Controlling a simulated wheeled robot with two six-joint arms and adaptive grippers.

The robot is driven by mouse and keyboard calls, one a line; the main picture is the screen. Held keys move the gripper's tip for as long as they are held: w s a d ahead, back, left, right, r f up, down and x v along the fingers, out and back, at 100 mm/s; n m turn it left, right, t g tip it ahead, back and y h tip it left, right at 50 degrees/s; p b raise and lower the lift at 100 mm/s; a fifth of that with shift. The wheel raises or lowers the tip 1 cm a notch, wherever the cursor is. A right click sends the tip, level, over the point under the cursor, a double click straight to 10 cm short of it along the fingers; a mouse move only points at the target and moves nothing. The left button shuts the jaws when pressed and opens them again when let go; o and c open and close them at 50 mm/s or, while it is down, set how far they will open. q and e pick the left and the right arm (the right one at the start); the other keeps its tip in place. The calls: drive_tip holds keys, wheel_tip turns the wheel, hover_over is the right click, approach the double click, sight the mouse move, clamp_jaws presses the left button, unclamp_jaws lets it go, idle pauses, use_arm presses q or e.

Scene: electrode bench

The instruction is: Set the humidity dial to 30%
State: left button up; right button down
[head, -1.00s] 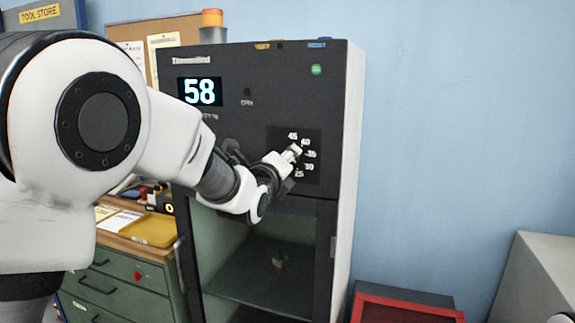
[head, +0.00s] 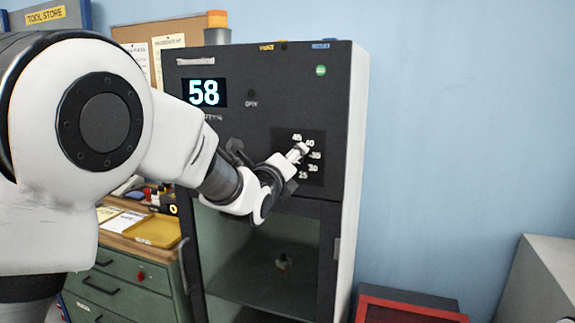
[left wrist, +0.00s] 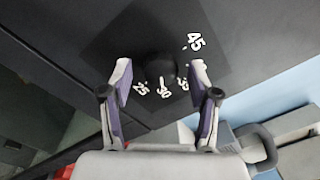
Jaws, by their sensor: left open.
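The humidity dial is a dark round knob (left wrist: 160,66) on a black panel (head: 284,137) on the cabinet front. White numbers 25, 30, 35, 40 and 45 ring it; in the left wrist view the 40 is not visible. My left gripper (head: 300,151) is at the panel and covers the knob in the head view. In the left wrist view its open fingers (left wrist: 160,72) stand on either side of the knob; contact is unclear. The display (head: 204,93) reads 58. My right gripper is not in view.
The dark cabinet (head: 255,60) has a glass door below the panel, with a small object inside. A green drawer unit (head: 130,285) with a yellow tray (head: 154,231) stands left. A red-edged box (head: 410,308) sits low right. The blue wall right of the cabinet is clear.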

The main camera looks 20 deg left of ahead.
use_arm(q)
drive_tip(key=s, duration=1.1)
drive_tip(key=shift+s+a+f, duration=0.2)
drive_tip(key=shift+s+a, duration=0.1)
drive_tip(key=shift+s, duration=0.05)
